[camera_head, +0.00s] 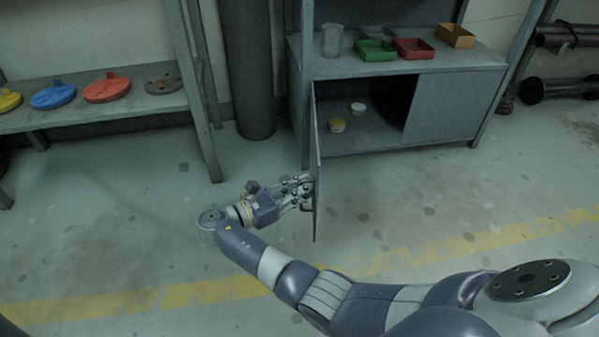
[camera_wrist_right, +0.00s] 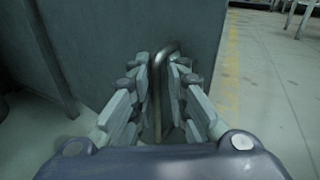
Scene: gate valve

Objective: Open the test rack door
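The test rack (camera_head: 455,105) stands at the back right in the head view. Its left door (camera_head: 316,165) is swung out toward me, nearly edge-on, and the left part of the cupboard is open. In the right wrist view the door's face (camera_wrist_right: 150,30) fills the upper middle, with a bent metal handle (camera_wrist_right: 158,75) on it. My right gripper (camera_head: 306,190) is at the door's left side. In the wrist view its fingers (camera_wrist_right: 160,90) stand on both sides of the handle, close to it; they look closed around it. My left gripper is not in view.
Green (camera_head: 375,50), red (camera_head: 413,48) and yellow (camera_head: 455,36) trays and a clear jar (camera_head: 332,40) stand on top. A shelf (camera_head: 100,105) with coloured discs is at left. The floor in front is clear.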

